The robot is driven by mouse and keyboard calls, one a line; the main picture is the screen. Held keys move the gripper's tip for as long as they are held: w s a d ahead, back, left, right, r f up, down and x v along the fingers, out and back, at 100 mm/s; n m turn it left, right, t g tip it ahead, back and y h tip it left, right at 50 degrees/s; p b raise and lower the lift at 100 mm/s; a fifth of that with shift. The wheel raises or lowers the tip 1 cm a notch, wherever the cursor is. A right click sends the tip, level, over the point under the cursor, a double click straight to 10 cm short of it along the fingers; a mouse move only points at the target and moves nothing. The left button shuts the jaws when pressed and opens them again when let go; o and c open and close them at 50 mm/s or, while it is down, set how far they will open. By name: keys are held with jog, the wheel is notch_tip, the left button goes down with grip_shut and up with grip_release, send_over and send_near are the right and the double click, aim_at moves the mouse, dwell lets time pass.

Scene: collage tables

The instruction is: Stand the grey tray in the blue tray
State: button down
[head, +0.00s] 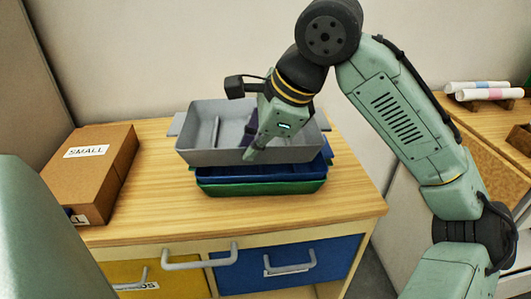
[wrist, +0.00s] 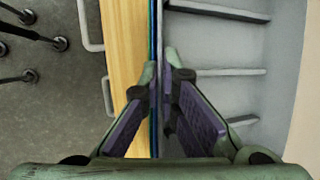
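The grey tray (head: 205,153) is upright and roughly level over the blue tray (head: 262,175), shifted a little to the left. I cannot tell whether the two touch. The blue tray is mostly hidden beneath it and sits in or on a green tray (head: 262,188). My gripper (head: 248,152) is at the near wall of the grey tray, right of its middle. In the wrist view, my fingertips (wrist: 163,72) close from both sides on the thin grey wall (wrist: 159,38). The tray's inside shows dividers (wrist: 225,72).
The trays are over a wooden cabinet top (head: 345,200) with yellow and blue drawers below. A brown box marked SMALL (head: 95,170) stands at the left. Wood is clear at the right front. A wall is close behind. Rolls (head: 480,88) lie on a rack at the far right.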

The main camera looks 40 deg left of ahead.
aim_at(265, 163)
jog(key=shift+w+d, duration=0.1)
jog(key=shift+w, duration=0.3)
jog(key=shift+w+d+f+p, duration=0.1)
jog(key=shift+w+f+p, duration=0.1)
jog(key=shift+w+f, duration=0.25)
jog(key=shift+w+d+f+p, duration=0.1)
jog(key=shift+w+f+p, duration=0.1)
jog(key=shift+w, duration=0.4)
notch_tip(265, 163, down, 2)
jog(key=shift+f, duration=0.1)
jog(key=shift+s+f, duration=0.1)
jog(key=shift+f, duration=0.05)
jog(key=shift+f, duration=0.6)
jog(key=c, duration=2.3)
grip_release()
jog(key=o, duration=0.5)
